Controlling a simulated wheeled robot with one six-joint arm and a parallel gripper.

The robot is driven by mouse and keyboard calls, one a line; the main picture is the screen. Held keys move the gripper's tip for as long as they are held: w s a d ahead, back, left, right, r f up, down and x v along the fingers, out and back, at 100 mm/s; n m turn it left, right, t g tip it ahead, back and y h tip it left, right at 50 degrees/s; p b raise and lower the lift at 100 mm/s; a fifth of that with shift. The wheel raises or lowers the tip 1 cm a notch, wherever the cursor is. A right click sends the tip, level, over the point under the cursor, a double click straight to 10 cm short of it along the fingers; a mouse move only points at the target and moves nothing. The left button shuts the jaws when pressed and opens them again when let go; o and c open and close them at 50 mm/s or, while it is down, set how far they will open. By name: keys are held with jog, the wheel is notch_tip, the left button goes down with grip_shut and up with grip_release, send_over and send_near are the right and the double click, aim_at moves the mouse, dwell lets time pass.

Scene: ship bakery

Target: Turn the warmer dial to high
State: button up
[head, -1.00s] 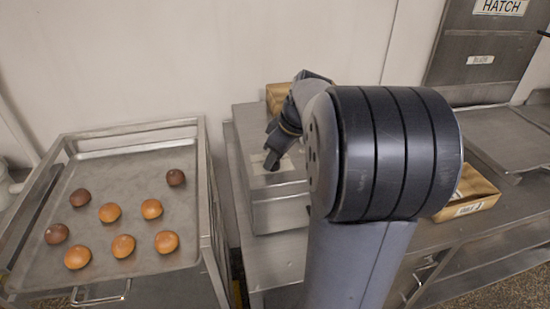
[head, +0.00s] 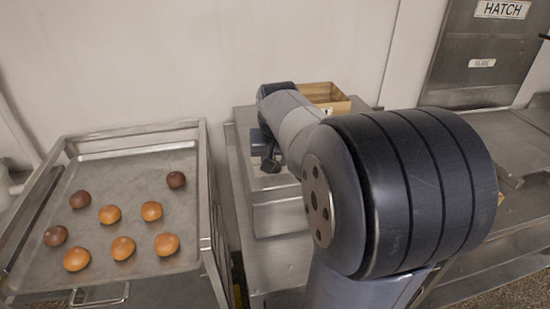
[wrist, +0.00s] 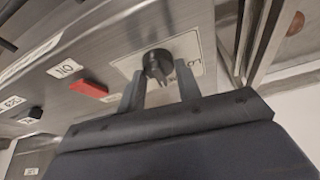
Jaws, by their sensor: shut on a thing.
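The warmer dial (wrist: 157,62) is a black knob on a pale label plate on the metal panel. In the wrist view it sits between the two grey fingers of my gripper (wrist: 160,82), which is shut on it. Lettering that seems to read LOW shows upside down beside the dial; which setting its pointer marks cannot be told. In the head view my gripper (head: 270,163) is at the metal warmer (head: 280,213), and the dial is hidden there.
A red switch (wrist: 88,89) and a black knob (wrist: 36,112) with labels are on the same panel. A tray (head: 140,240) of buns stands at the left. A wooden box (head: 341,104) is behind my arm. A hatch (head: 475,65) is at the right.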

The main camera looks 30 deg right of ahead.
jog(key=m+h, duration=0.1)
jog(key=m, duration=0.1)
jog(key=m+g, duration=0.1)
jog(key=m, duration=0.2)
jog(key=shift+w+a+m+h+b, duration=0.1)
jog(key=shift+m+h+b, duration=0.2)
jog(key=shift+h, duration=0.1)
jog(key=m+g, duration=0.1)
jog(key=m, duration=0.1)
jog(key=m+g, duration=0.1)
jog(key=m, duration=0.1)
jog(key=shift+m+h, duration=0.3)
jog(key=shift+m, duration=0.1)
jog(key=shift+b, duration=0.3)
jog(key=o, duration=1)
jog(key=shift+c, duration=0.2)
jog(key=w+v, duration=0.1)
jog(key=v, duration=0.9)
jog(key=shift+s+a+r, duration=0.25)
jog(key=shift+s+r, duration=0.1)
jog(key=shift+s, duration=0.05)
jog(key=shift+f, duration=0.1)
